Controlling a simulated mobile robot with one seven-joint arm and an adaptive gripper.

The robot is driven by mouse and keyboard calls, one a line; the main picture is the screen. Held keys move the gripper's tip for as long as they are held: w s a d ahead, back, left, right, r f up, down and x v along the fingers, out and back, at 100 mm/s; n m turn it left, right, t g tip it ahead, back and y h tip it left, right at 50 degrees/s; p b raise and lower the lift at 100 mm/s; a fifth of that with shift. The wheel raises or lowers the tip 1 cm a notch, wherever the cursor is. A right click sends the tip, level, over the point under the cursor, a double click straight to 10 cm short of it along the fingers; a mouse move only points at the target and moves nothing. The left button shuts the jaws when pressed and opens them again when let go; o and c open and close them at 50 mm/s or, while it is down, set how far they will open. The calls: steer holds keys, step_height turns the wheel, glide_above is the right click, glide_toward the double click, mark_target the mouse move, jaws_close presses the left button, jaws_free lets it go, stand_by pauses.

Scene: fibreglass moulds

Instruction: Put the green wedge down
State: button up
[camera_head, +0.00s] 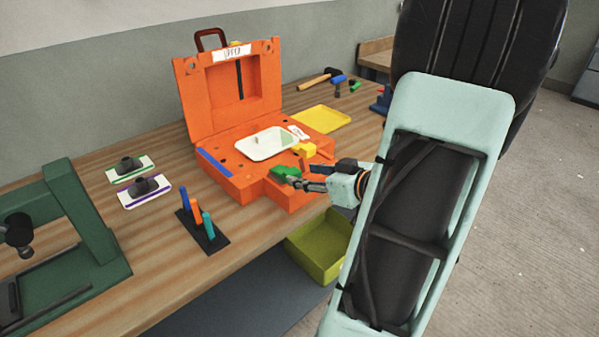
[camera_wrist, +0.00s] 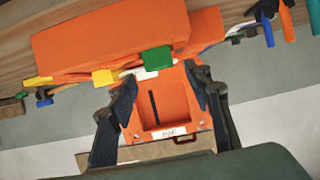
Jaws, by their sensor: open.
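The green wedge (camera_head: 286,172) lies at the front right part of the orange mould (camera_head: 236,187), just in front of the yellow piece. In the wrist view the green wedge (camera_wrist: 157,59) shows as a small green block against the orange, between the lines of my two fingers. My gripper (camera_head: 303,183) is at the wedge's right side in the head view and hides part of that area. In the wrist view my gripper (camera_wrist: 160,78) has its fingers spread wide apart, with clear gaps to the wedge. I cannot tell the wedge's exact contact below.
The mould's lid (camera_head: 232,82) stands open behind. A white tray (camera_head: 265,154) and a yellow block (camera_head: 304,150) are on the mould. A black rack (camera_head: 211,237) with coloured pegs stands left. An olive bin (camera_head: 318,252) is below the table edge. A yellow tray (camera_head: 322,120) lies behind.

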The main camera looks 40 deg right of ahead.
steer(key=p+v, duration=0.1)
steer(key=v, duration=0.7)
steer(key=shift+s, duration=0.3)
steer(key=shift+w+r, duration=0.15)
